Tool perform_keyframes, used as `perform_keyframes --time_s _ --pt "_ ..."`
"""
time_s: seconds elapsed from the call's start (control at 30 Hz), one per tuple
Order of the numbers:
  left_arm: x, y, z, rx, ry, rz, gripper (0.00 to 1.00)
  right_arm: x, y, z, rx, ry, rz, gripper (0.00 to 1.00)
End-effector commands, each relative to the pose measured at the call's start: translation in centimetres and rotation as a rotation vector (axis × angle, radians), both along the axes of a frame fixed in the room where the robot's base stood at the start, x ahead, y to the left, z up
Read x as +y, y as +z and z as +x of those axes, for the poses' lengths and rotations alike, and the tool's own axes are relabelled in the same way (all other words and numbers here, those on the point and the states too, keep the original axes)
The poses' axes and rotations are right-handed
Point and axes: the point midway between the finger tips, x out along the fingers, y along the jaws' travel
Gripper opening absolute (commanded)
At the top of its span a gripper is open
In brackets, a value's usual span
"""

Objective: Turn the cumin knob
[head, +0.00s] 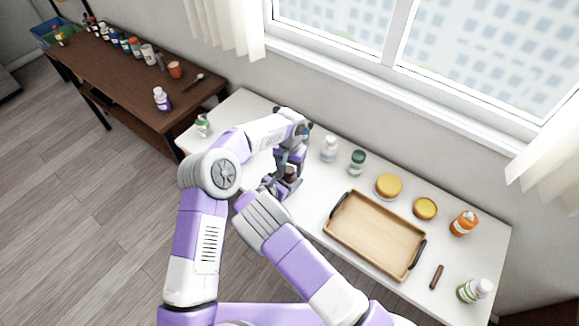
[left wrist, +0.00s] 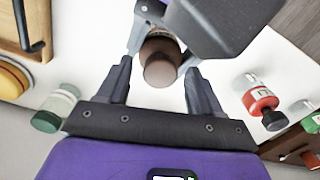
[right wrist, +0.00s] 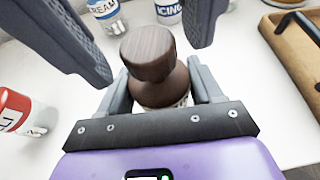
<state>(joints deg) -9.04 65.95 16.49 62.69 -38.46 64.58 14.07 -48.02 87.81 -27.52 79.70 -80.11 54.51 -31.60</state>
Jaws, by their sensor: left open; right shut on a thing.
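A dark brown bottle with a wood-brown round knob (right wrist: 148,50) stands between my two grippers, and the knob also shows in the left wrist view (left wrist: 160,62). Its label is mostly hidden, so I cannot read the name. My right gripper (right wrist: 161,88) is shut on the bottle's body, below the knob. My left gripper (left wrist: 158,80) is open, with one finger on each side of the knob and gaps visible. In the head view both grippers meet over the white table's left half, and the bottle (head: 291,172) is mostly hidden there.
A wooden tray (head: 375,235) lies to the right on the white table. Two bottles (head: 329,149) (head: 357,162) and yellow-lidded jars (head: 388,186) stand along the back. A red-labelled bottle (right wrist: 22,112) is near my grippers. An orange bottle (head: 463,223) stands at the right.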

Motion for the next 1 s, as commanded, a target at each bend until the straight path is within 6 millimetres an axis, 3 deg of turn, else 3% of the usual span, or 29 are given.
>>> perform_keyframes --time_s 0.07,0.4,0.67,1.0 --pt "0.0 0.01 0.0 0.0 0.0 0.0 0.59 -0.01 0.03 0.01 -0.001 0.0 -0.001 0.31" --pt "0.0 0.04 0.0 0.0 0.0 0.0 0.09 0.0 0.02 0.01 -0.001 0.0 -0.001 0.31" --pt "-0.02 0.07 0.0 0.0 -0.034 0.001 0.08 0.0 0.02 0.01 -0.001 0.0 -0.001 0.31" --pt "-0.01 0.08 -0.02 0.0 -0.236 0.001 0.08 -0.01 0.01 0.01 0.0 0.0 0.0 0.31"
